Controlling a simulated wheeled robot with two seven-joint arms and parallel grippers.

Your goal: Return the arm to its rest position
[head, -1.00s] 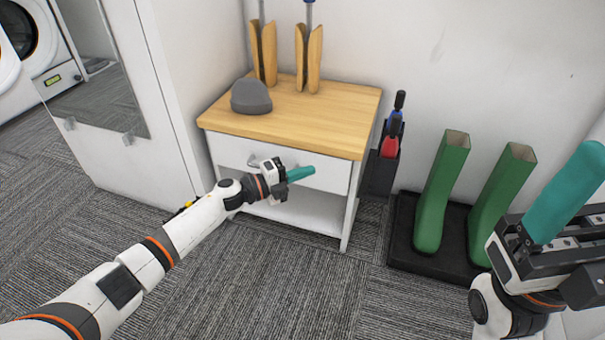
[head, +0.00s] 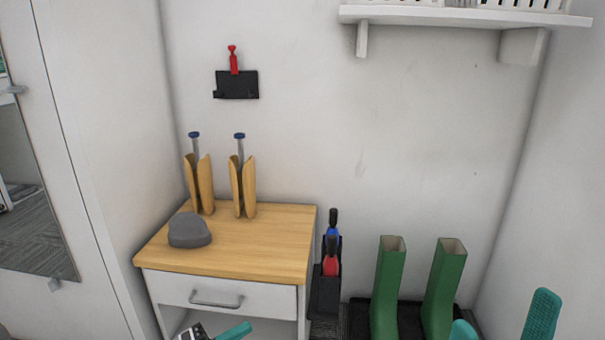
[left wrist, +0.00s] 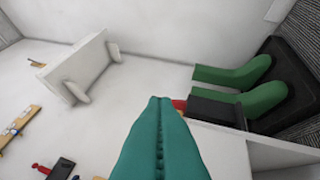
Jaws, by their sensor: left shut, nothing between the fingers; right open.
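My left gripper (head: 236,331) shows at the bottom edge of the head view, in front of the cabinet and below its drawer handle. Its teal fingers are together and empty; they also show in the left wrist view (left wrist: 160,145). Most of the left arm is out of the head view. My right gripper (head: 502,325) is at the bottom right, with two teal fingertips wide apart and nothing seen between them. The rest of the right arm is out of view.
The wood-topped cabinet (head: 265,245) has a white drawer (head: 265,298) that looks closed. A grey cap (head: 189,232) and two wooden boot shapers stand on top. Green boots (head: 389,285) stand on a black tray to the right. A white shelf (head: 440,15) is on the wall.

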